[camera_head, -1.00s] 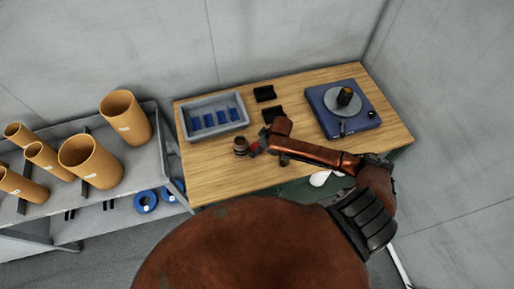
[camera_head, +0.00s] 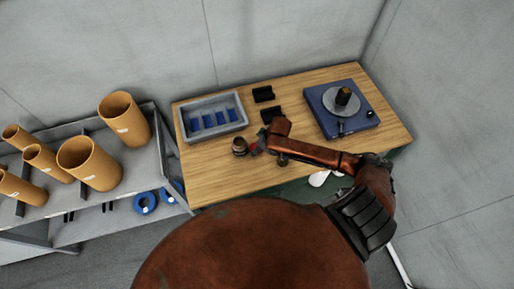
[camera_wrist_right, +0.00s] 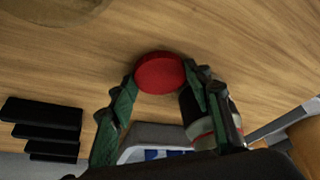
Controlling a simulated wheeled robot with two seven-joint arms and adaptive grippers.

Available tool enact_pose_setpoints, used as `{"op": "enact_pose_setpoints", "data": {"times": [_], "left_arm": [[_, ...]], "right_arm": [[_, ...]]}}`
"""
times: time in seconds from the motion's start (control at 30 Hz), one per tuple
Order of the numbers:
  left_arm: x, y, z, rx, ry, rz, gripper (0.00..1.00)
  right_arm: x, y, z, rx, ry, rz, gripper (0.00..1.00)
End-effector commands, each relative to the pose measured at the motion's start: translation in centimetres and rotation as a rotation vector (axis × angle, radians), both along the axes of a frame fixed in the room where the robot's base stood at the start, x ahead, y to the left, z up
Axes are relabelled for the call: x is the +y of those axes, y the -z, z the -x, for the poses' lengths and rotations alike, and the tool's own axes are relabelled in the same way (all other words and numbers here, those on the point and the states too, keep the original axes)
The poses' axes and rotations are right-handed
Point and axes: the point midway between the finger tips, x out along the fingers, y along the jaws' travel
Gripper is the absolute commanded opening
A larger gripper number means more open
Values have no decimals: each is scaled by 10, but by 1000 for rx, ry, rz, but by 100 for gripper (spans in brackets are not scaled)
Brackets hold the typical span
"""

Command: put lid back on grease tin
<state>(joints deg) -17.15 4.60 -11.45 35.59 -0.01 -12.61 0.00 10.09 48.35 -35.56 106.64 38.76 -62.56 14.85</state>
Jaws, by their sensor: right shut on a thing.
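The red round lid (camera_wrist_right: 160,73) is between the fingertips of my right gripper (camera_wrist_right: 160,82) in the right wrist view, and the fingers are shut on it. In the head view my right gripper (camera_head: 257,147) is just right of the grease tin (camera_head: 239,146), which stands near the left part of the table. The tin (camera_wrist_right: 194,113) also shows in the wrist view, partly hidden behind one finger. I cannot tell whether lid and tin touch. My left gripper is not in view.
A grey tray (camera_head: 187,133) with several blue pieces stands behind the tin. Black blocks (camera_head: 263,94) lie right of it. A blue device with a round plate (camera_head: 322,122) is at the right. A shelf with orange tubes (camera_head: 90,162) is at the left. The front-left wood is bare.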

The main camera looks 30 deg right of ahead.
Motion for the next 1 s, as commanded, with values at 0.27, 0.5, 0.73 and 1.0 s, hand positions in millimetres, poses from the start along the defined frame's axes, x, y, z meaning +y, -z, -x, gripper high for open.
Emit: {"op": "enact_pose_setpoints", "data": {"times": [0.27, 0.5, 0.73, 1.0], "left_arm": [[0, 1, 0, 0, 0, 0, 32], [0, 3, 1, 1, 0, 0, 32], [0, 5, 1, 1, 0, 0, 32], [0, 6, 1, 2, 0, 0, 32]], "right_arm": [[0, -26, -1, -4, -2, 1, 38], [0, -73, -2, -5, -2, 1, 38], [0, -125, -2, -5, -1, 1, 38], [0, -169, -1, -2, -1, 0, 38]]}}
